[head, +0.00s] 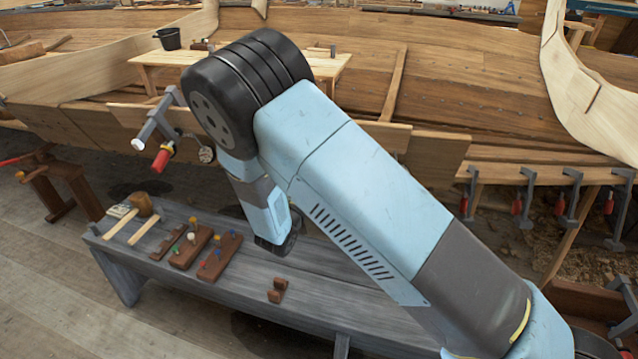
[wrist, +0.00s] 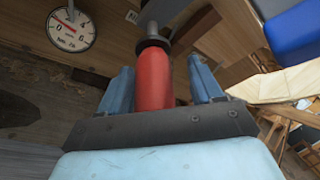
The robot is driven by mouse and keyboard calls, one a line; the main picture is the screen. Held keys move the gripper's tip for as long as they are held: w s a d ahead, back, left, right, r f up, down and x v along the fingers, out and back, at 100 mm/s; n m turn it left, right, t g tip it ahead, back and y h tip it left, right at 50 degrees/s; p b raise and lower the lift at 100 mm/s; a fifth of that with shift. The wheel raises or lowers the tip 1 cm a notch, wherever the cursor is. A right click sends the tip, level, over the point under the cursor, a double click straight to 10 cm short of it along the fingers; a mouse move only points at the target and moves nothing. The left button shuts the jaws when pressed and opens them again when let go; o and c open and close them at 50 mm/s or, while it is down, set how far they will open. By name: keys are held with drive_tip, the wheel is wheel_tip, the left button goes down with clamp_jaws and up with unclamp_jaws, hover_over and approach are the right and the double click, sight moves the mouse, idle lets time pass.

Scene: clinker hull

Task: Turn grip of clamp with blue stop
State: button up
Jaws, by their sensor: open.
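In the wrist view a red cylindrical clamp grip (wrist: 155,82) with a dark collar and grey shaft stands between the two blue fingers of my gripper (wrist: 158,64). The fingers are open, one on each side. A gap shows on the right; the left finger is very near the grip. A large blue surface (wrist: 293,28) is at the upper right; I cannot tell if it is the blue stop. In the head view one clamp (head: 152,122) with a red grip (head: 163,157) is on the hull plank at left. My fingers are hidden there.
A round white dial (wrist: 71,30) is left of the grip in the wrist view. Several clamps (head: 524,200) with red grips hang at right. A grey bench (head: 190,280) holds tools and wooden blocks (head: 190,247).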

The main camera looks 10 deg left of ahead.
drive_tip(key=v, duration=1.3)
drive_tip(key=shift+s+a, duration=0.15)
drive_tip(key=shift+s, duration=0.1)
drive_tip(key=shift+f, duration=0.1)
idle(0.5)
